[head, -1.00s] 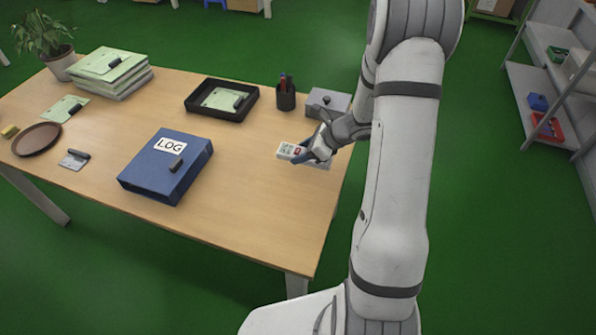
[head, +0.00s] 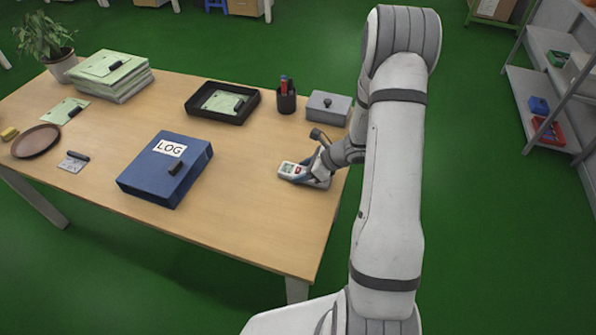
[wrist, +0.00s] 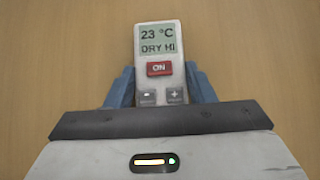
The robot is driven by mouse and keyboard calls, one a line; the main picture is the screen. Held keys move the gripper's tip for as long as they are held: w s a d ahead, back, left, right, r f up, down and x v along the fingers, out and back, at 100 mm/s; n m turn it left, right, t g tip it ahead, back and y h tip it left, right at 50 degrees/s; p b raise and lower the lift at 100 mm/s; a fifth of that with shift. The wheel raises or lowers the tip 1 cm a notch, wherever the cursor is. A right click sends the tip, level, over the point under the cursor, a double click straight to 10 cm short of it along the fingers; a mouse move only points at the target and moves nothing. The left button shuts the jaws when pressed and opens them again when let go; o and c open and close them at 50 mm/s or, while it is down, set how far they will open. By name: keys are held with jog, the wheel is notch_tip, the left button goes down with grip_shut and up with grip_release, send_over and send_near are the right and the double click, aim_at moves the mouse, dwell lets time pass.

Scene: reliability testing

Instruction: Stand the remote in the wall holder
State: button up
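The remote (head: 293,171) is pale, with a grey-green display and a red button. In the wrist view the remote (wrist: 160,65) reads "23 °C DRY HI" and points away from my gripper. My gripper (head: 308,174) is low at the desk's right end with its blue fingers on the remote. In the wrist view the fingers (wrist: 161,88) press on both sides of the remote's lower part. Whether the remote touches the desk or hangs just above it, I cannot tell. I see no wall holder in either view.
The wooden desk (head: 240,225) bears a blue LOG binder (head: 150,180), a black tray (head: 193,108), a pen cup (head: 286,101) and a grey box (head: 329,107) behind my gripper. A shelf rack (head: 520,95) stands at the right. The desk front beside the binder is clear.

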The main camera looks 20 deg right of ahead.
jog(key=o, duration=0.5)
jog(key=shift+c, duration=0.2)
jog(key=shift+r+p, duration=0.15)
jog(key=shift+p, duration=0.2)
